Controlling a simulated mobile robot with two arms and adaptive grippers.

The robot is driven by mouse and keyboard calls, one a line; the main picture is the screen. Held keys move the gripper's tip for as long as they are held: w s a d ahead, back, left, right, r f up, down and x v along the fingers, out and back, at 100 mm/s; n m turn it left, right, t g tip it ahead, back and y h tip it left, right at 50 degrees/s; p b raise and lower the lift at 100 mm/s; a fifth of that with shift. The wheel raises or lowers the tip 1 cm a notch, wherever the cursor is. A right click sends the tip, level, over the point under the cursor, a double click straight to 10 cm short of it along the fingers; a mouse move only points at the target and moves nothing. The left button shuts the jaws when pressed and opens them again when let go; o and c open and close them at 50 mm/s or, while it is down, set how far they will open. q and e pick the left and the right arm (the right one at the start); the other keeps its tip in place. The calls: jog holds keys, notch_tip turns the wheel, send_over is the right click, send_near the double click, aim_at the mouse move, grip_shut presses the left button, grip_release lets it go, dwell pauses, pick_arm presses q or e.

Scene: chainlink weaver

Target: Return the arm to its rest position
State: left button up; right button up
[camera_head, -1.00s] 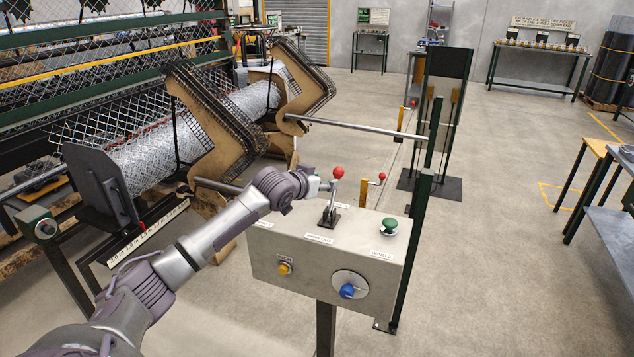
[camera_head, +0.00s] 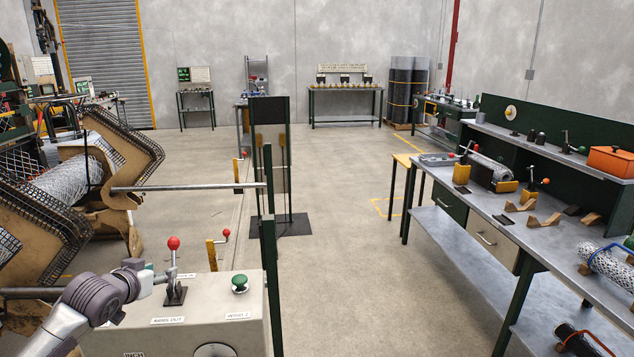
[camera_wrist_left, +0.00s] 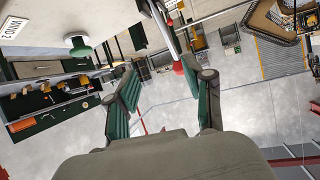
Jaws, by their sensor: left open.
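My left arm (camera_head: 85,305) reaches in from the lower left to the control box. My left gripper (camera_head: 152,280) is at the left of the lever (camera_head: 175,287) with the red knob (camera_head: 173,243), below knob height. In the left wrist view my left gripper (camera_wrist_left: 160,85) has its two green-padded fingers spread apart, with nothing held between them. The red knob (camera_wrist_left: 179,67) shows near the tip of the right-hand finger there; whether it touches cannot be told. My right gripper is not in view.
The control box (camera_head: 240,305) carries a green button (camera_head: 240,282). A dark post (camera_head: 270,250) stands beside it. The mesh machine (camera_head: 65,180) is at the left. A workbench (camera_head: 465,265) with several parts stands at the right. Open floor (camera_head: 335,240) lies between.

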pick_arm(q)
jog(key=s+d+f+m+g+h, duration=0.25)
jog(key=s+d+f+g, duration=0.25)
jog(key=s+d+f, duration=1.3)
jog(key=s+d+f+g+y, duration=0.1)
jog(key=s+d+g, duration=0.1)
jog(key=s, duration=0.9)
jog(key=s+d+f+g+y, duration=0.1)
jog(key=s+d+g, duration=0.1)
jog(key=s, duration=0.8)
notch_tip(320, 180, down, 29)
jog(key=s+g+b, duration=0.2)
jog(key=s, duration=0.1)
jog(key=s+a+f+g+b, duration=0.1)
jog(key=s+a+f, duration=0.2)
jog(key=s+f, duration=1.3)
jog(key=shift+a+f, duration=0.15)
jog(key=shift+f, duration=0.25)
